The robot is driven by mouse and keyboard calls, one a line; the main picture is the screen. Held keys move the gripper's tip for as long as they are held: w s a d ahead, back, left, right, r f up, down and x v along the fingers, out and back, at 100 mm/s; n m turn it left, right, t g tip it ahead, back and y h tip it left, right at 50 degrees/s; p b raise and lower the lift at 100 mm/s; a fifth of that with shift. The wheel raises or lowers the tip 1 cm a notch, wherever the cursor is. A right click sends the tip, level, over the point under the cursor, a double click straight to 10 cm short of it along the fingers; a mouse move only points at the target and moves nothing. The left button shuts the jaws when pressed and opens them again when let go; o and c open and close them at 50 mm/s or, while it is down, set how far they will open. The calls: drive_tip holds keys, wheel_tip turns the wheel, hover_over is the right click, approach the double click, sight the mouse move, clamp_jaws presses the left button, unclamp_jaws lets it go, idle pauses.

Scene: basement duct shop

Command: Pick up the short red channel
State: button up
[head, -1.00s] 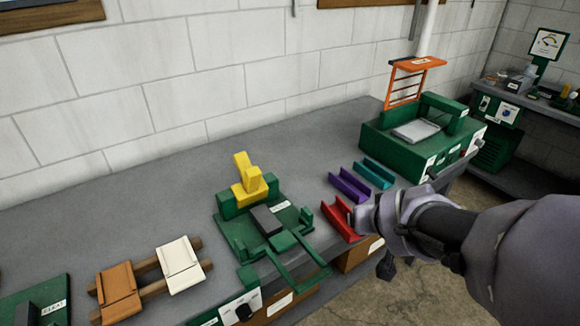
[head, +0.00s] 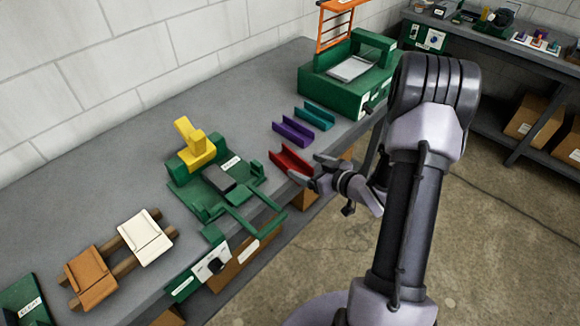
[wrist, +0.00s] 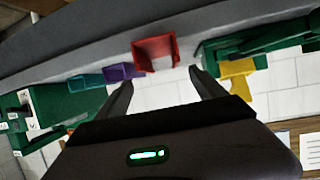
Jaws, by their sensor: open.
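The red channel (head: 288,162) lies near the front edge of the grey bench, in front of a purple channel (head: 293,132) and a teal channel (head: 315,116). My gripper (head: 306,173) is at the bench's front edge, close to the red channel's front right end. In the wrist view the red channel (wrist: 155,53) shows just beyond the tips of my gripper (wrist: 162,80), roughly between its two spread fingers. The jaws are open and empty. Whether a finger touches the channel, I cannot tell.
A green fixture (head: 205,195) with a yellow clamp (head: 194,145) stands left of the red channel, its rails reaching past the front edge. A green machine (head: 345,75) stands at the back right. White (head: 145,237) and orange (head: 90,277) plates lie at left.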

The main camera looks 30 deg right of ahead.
sight(291, 167)
drive_tip(key=b+x, duration=0.2)
drive_tip(key=x, duration=0.6)
drive_tip(key=shift+a, duration=0.15)
drive_tip(key=c, duration=1.5)
drive_tip(key=shift+r, duration=0.1)
drive_tip(key=shift+r, duration=0.1)
